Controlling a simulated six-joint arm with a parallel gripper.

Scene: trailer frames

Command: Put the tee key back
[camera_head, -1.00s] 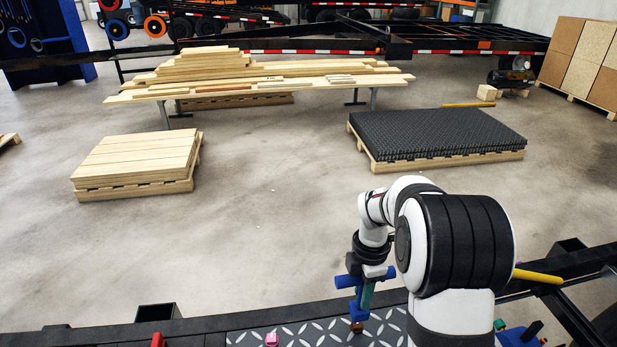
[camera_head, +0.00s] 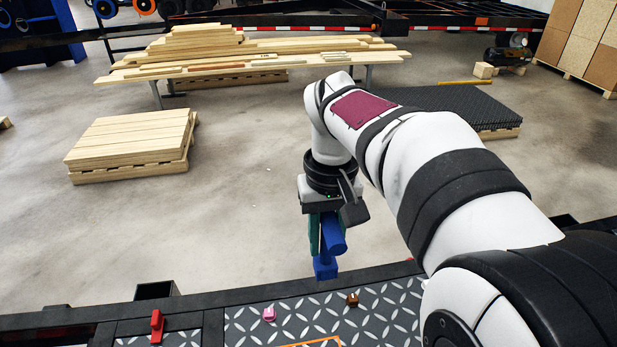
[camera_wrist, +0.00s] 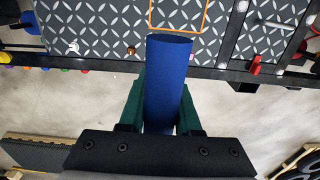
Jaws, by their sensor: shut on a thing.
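The tee key (camera_head: 333,238) is blue, with a thick round bar and a blocky lower end in the head view. My gripper (camera_head: 322,232) is shut on it and holds it in the air, beyond the far edge of the deck in the picture. In the wrist view the blue tee key (camera_wrist: 168,75) lies between the two green fingers of my gripper (camera_wrist: 161,95), its round end towards the deck. Its far side and part of the grip are hidden. An orange outline (camera_head: 318,343) is marked on the diamond-plate deck (camera_head: 300,325); it also shows in the wrist view (camera_wrist: 178,31).
A small pink piece (camera_head: 269,314) and a small brown piece (camera_head: 352,300) stand on the deck. A red handle (camera_head: 157,327) is at its left. A black frame rail (camera_head: 225,308) edges the deck. Open floor (camera_head: 235,240) lies beyond, with stacked timber (camera_head: 130,142).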

